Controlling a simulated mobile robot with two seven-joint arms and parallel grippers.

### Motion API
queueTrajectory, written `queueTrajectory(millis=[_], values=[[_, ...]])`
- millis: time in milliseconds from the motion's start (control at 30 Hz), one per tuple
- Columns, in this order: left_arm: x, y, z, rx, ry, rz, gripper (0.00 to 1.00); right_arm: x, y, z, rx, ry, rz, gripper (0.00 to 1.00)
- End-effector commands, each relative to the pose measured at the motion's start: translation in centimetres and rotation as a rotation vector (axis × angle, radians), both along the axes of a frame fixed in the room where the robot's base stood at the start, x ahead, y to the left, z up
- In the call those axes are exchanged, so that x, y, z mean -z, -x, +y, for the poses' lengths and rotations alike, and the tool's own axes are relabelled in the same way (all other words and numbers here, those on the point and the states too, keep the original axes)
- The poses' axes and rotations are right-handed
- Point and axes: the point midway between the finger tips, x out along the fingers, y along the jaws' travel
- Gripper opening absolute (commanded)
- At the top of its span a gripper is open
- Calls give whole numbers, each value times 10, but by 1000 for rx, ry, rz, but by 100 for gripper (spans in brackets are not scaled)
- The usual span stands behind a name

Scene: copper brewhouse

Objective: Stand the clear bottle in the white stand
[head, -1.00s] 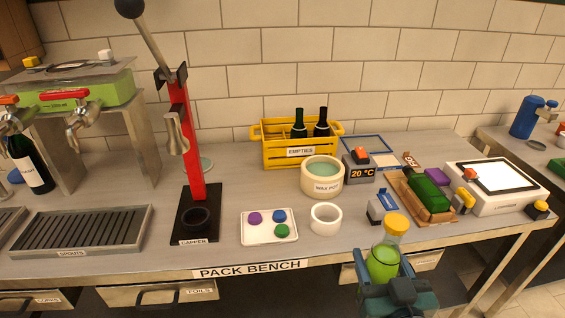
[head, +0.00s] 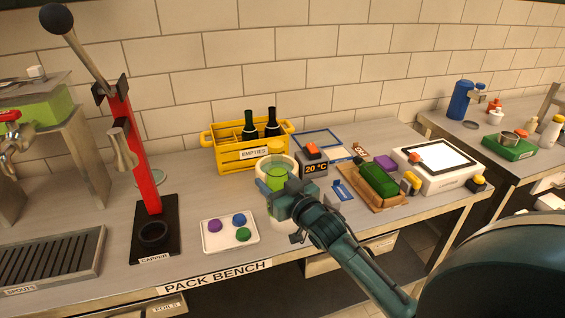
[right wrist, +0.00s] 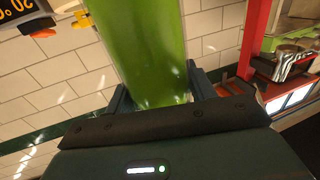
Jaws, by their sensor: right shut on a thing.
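The clear bottle (head: 276,178), with green liquid inside and a yellow cap, is upright in my right gripper (head: 274,192). The right wrist view shows its green body (right wrist: 145,45) between the fingers of the gripper (right wrist: 160,90). The white stand (head: 279,226), a short white ring on the bench, is mostly hidden behind and below my right gripper. The bottle is above it in the head view; I cannot see its base or any contact. My left gripper is not in view.
The wax pot (head: 291,162) is just behind the bottle. The yellow crate (head: 226,159) stands farther back.

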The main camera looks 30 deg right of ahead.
Motion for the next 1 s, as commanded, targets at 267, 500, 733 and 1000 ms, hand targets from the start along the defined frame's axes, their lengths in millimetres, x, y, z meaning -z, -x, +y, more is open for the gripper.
queueTrajectory(millis=[267,500,733,1000], values=[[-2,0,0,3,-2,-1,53,-22,-27,-38,35,-9,-16,27],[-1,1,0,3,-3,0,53,-23,-28,-40,37,-10,-16,27],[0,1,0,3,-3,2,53,-23,-27,-40,38,-11,-16,27],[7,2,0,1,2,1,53,-8,-27,-40,38,-11,-15,27]])
